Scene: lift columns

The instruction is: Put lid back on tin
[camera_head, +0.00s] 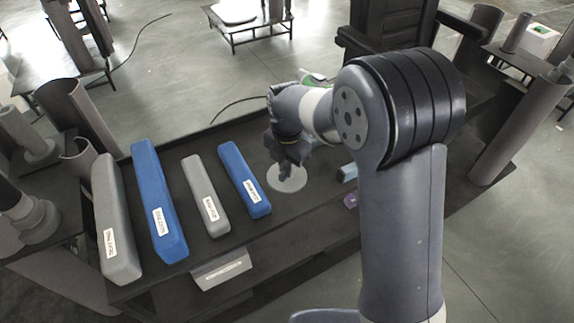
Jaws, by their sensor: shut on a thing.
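A round grey disc (287,180), which looks like the lid, is on or just above the dark table, right of the blue and grey long blocks. My gripper (286,167) points down at the middle of the disc and is shut on it, seemingly by a small raised part hidden by the fingers. I cannot make out a tin apart from the disc; it may be under the disc or behind my arm. Whether the disc rests on anything cannot be told.
Several long blocks with white labels lie left of my gripper, the nearest a blue block (245,180). A light blue item (347,172) and a small purple item (351,200) are beside my arm. The dark table (300,215) is bare in front of the disc.

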